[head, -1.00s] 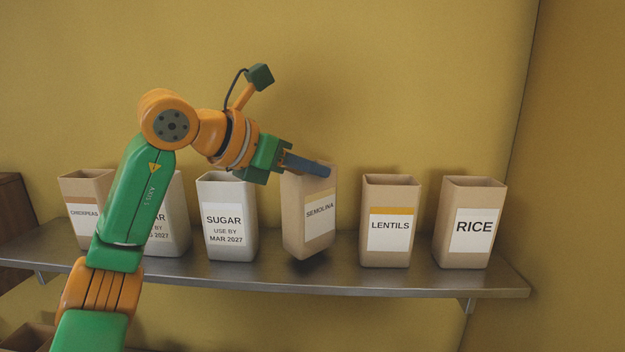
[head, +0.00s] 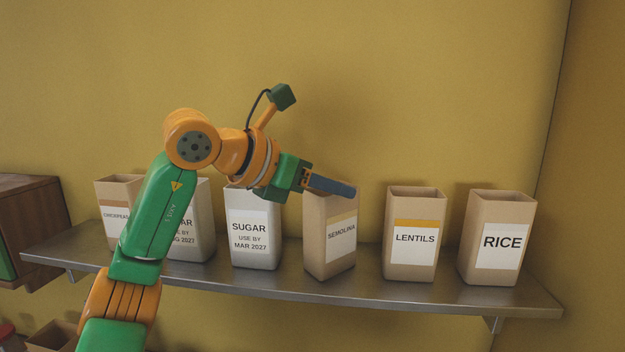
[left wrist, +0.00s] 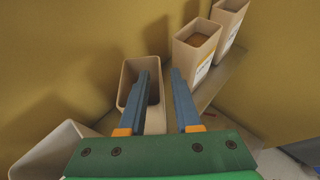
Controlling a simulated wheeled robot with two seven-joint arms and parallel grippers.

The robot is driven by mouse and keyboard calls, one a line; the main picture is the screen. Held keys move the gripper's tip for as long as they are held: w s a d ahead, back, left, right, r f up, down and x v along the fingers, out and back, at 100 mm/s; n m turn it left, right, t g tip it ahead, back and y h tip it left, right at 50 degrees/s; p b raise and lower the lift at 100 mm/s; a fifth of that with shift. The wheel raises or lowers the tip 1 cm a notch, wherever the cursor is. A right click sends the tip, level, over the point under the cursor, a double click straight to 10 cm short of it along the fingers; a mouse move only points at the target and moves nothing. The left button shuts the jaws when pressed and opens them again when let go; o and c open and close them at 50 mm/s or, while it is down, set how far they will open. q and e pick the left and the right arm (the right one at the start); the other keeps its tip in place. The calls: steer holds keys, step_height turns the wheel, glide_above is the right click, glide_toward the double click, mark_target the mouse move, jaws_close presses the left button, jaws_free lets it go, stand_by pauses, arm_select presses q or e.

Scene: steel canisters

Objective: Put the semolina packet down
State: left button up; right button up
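The semolina packet (head: 318,240) is a tan open-topped packet with a white label. It stands upright on the steel shelf (head: 400,296), turned a little, between the sugar packet (head: 254,244) and the lentils packet (head: 411,262). My left gripper (head: 330,186) is at its top rim. In the left wrist view the two blue fingers (left wrist: 165,66) are spread apart, with one inside the mouth of the semolina packet (left wrist: 127,92) and the other outside its wall. The packet's lower part is hidden in that view. My right gripper is in neither view.
The rice packet (head: 497,242) stands at the right end of the shelf. A second white packet (head: 197,250) and the chickpeas packet (head: 113,228) stand at the left, partly behind my arm. A brown wooden cabinet (head: 35,212) is at far left. Narrow gaps separate the packets.

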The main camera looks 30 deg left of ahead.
arm_select(q)
steer(key=v, duration=1.1)
steer(key=shift+f, duration=0.1)
steer(key=shift+s+a, duration=0.1)
steer(key=shift+s, duration=0.05)
